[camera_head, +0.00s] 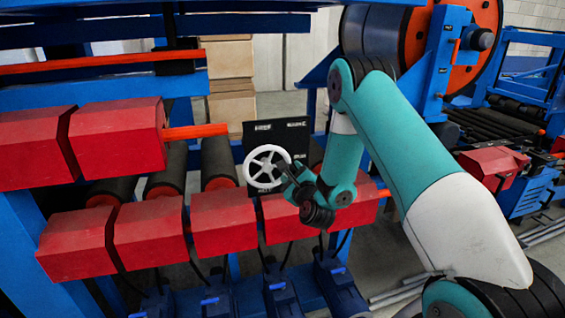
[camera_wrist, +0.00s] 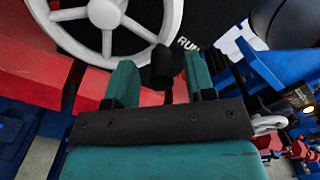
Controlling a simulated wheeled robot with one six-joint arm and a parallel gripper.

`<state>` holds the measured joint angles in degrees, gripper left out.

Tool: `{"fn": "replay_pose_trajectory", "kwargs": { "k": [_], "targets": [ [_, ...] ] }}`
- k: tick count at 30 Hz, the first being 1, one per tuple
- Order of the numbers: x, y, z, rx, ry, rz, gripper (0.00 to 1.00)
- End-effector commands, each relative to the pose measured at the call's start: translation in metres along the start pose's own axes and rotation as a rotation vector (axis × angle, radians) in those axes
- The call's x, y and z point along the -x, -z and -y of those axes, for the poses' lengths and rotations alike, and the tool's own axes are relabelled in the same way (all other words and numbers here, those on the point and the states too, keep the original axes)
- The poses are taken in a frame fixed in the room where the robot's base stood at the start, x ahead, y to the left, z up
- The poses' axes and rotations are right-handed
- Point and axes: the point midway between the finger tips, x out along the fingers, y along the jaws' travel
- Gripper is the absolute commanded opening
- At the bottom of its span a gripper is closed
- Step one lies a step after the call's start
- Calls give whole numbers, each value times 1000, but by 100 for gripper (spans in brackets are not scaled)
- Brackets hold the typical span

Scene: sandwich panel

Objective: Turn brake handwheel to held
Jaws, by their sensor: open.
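The white spoked handwheel (camera_head: 250,170) is mounted on a black panel (camera_head: 289,136) with small white labels. In the wrist view the handwheel (camera_wrist: 107,43) fills the upper left, and a label reading "RUN" shows beside its rim. A black knob (camera_wrist: 163,64) stands at the rim's lower right. My gripper (camera_head: 284,168) is at the right side of the wheel. In the wrist view my gripper (camera_wrist: 160,70) is open, with its teal fingers on either side of the knob and gaps visible. Whether a finger touches the knob is unclear.
A row of red housings (camera_head: 224,222) runs below and left of the panel, close under my gripper. Dark rollers (camera_head: 219,160) lie behind them. Blue machine frame (camera_head: 440,65) and a large orange-rimmed coil (camera_head: 483,30) stand at the back right, near my arm.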

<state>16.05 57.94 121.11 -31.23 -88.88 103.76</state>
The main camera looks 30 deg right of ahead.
Motion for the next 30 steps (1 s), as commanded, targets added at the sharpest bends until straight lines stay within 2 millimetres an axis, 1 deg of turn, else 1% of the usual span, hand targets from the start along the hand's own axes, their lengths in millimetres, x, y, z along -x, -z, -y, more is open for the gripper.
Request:
{"fn": "replay_pose_trajectory", "kwargs": {
  "k": [1, 6, 14, 15, 17, 18, 21, 26, 30],
  "targets": [
    [-3, 1, 4, 0, 4, -2, 50],
    [-7, 6, 7, 0, 6, -6, 50],
    [-8, 8, 7, 0, 7, -7, 50],
    [-8, 7, 7, 0, 7, -7, 45],
    [-8, 7, 7, 0, 7, -6, 31],
    [-8, 7, 7, 0, 7, -6, 22],
    [-8, 6, 6, 0, 6, -6, 0],
    [-8, 6, 6, -2, 6, -5, 0],
    [-8, 11, 7, -11, 10, -8, 0]
  ]
}}
